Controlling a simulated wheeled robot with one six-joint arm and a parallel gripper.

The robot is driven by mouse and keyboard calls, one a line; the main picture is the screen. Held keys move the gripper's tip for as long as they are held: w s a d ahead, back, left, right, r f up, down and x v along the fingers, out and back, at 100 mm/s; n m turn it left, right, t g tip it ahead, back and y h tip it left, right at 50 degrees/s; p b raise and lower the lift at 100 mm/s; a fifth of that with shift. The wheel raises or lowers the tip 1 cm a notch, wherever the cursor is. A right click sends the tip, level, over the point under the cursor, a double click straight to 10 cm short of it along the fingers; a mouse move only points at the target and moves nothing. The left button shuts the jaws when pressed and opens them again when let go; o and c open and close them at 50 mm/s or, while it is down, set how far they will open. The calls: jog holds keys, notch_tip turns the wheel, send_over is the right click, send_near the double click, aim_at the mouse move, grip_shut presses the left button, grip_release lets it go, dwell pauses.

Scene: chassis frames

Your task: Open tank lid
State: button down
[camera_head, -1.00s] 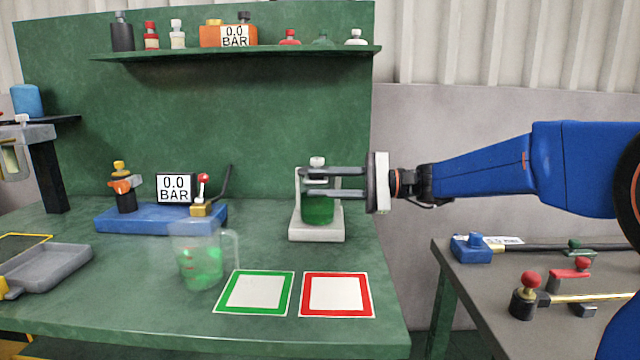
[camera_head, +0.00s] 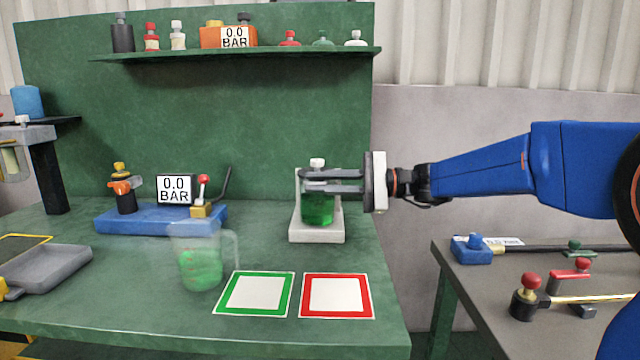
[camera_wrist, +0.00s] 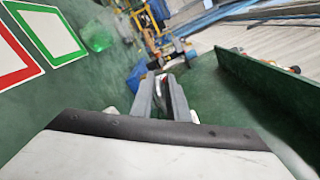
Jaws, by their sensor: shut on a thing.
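The tank (camera_head: 318,209) is a clear vessel with green liquid, standing upright in a white holder (camera_head: 316,236) at the back right of the green bench. Its lid is topped by a white knob (camera_head: 317,163). My gripper (camera_head: 306,181) reaches in from the right, its two fingers level with the top of the tank, just under the knob. The gripper is shut on the lid, with the fingers close together. In the wrist view the fingers (camera_wrist: 162,97) run forward around a small part that they mostly hide. I cannot tell whether the lid is raised from the tank.
A clear jug (camera_head: 200,262) with green content stands front left of the tank. Green (camera_head: 255,292) and red (camera_head: 337,295) framed squares lie in front. A blue gauge unit (camera_head: 160,217) stands at left. A shelf (camera_head: 250,53) with bottles hangs above.

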jog(key=shift+r, duration=0.1)
dwell(0.3)
jog(key=shift+r+m, duration=0.8)
jog(key=shift+r, duration=0.15)
jog(key=w+r+m, duration=1.2)
jog(key=w+m, duration=0.3)
jog(key=w, duration=0.1)
jog(key=shift+d+r, duration=0.15)
jog(key=shift+d, duration=0.15)
jog(key=c, duration=1.9)
grip_release()
jog(key=shift+w, duration=0.15)
jog(key=shift+o, duration=0.2)
jog(key=d, duration=1.7)
jog(key=shift+s+d, duration=0.2)
jog(key=shift+s, duration=0.2)
